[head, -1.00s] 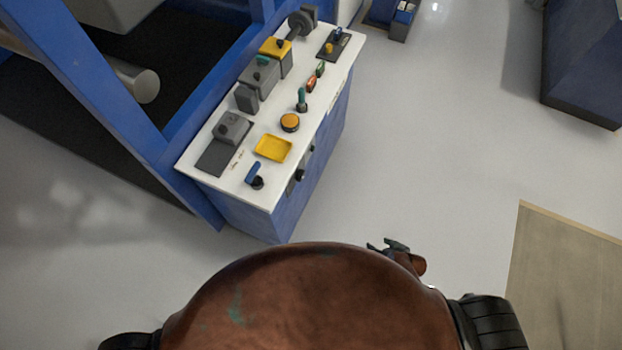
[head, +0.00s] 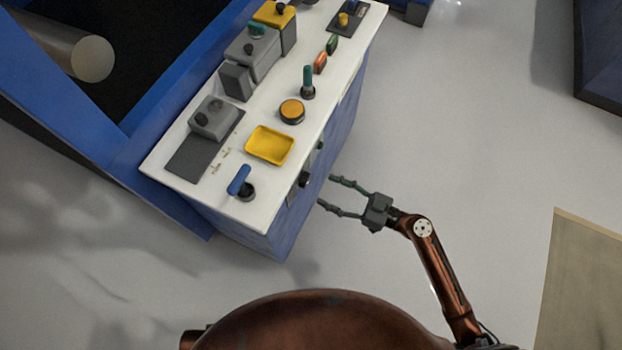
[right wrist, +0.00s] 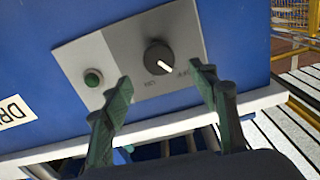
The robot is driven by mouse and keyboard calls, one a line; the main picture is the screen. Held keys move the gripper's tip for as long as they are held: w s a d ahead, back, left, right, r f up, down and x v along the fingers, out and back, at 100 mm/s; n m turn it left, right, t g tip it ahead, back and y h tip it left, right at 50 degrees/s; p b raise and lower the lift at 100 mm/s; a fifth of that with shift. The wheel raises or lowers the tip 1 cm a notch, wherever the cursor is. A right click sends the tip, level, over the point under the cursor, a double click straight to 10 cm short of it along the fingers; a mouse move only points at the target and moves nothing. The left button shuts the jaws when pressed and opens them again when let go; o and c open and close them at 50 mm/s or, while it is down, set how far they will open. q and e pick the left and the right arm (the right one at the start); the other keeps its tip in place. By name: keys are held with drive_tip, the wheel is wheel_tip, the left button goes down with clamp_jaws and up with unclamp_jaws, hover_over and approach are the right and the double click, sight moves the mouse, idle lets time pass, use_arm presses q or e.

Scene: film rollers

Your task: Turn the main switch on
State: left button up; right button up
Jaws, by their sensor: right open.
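The main switch appears to be the round black knob (right wrist: 159,57) with a white pointer line, on a grey plate (right wrist: 105,65) on the cabinet's blue side. In the right wrist view the pointer slants down and right toward small lettering that I cannot read surely. A green button (right wrist: 93,77) sits left of it on the plate. The knob also shows in the head view (head: 304,180) on the cabinet's side. My right gripper (head: 326,190) is open, its two fingers facing the plate, apart from the knob. In the right wrist view its fingertips (right wrist: 160,75) straddle the knob's lower side. My left gripper is out of view.
The white cabinet top (head: 205,192) carries a blue lever (head: 239,180), a yellow tray (head: 270,145), an orange button (head: 292,111) and a teal-handled lever (head: 308,82). Its edge overhangs near the knob. The floor (head: 450,130) to the right is clear.

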sight(309, 181)
drive_tip(key=x, duration=0.6)
drive_tip(key=shift+w+a, duration=0.2)
drive_tip(key=shift+a, duration=0.1)
drive_tip(key=shift+c, duration=0.5)
drive_tip(key=c, duration=1.1)
drive_tip(key=shift+o, duration=0.2)
